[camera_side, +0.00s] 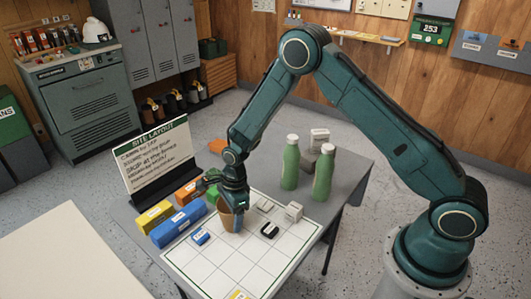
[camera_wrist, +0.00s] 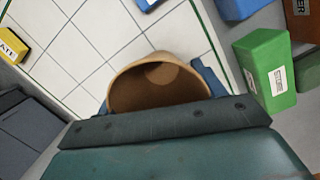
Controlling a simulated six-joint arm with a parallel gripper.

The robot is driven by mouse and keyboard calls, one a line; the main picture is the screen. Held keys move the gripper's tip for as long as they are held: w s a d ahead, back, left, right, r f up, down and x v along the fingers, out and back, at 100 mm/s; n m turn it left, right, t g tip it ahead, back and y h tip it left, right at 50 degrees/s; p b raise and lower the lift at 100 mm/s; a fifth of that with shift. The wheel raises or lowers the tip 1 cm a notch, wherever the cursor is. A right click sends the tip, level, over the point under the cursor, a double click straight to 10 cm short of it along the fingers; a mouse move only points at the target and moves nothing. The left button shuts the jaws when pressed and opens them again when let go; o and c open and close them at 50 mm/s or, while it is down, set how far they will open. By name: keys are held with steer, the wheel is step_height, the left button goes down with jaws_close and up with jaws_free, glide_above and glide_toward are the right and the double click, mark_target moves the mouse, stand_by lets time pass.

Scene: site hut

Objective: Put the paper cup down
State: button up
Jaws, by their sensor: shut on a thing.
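The tan paper cup (camera_side: 225,220) is in my gripper (camera_side: 232,211), over the white grid board (camera_side: 218,268) on the grey table. It looks about upright in the side view. In the wrist view the cup's open mouth (camera_wrist: 157,86) faces the camera, with a blue finger at each side of it and grid squares beyond. My gripper is shut on the cup. The fingers hide part of its wall. I cannot tell whether its base touches the board.
A small blue piece (camera_side: 200,237) stands close left of the cup; a black-and-white piece (camera_side: 270,230) and a white piece (camera_side: 293,212) stand right. Coloured blocks (camera_side: 178,222) line the board's left edge. Green bottles (camera_side: 290,165) stand behind. The board's front squares are largely clear.

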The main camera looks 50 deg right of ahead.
steer(key=shift+f, duration=0.1)
steer(key=o, duration=0.9)
steer(key=shift+o, duration=0.2)
step_height(320, 180, up, 12)
steer(key=d, duration=0.1)
steer(key=shift+s+d, duration=0.3)
steer(key=shift+d, duration=0.05)
stand_by(0.3)
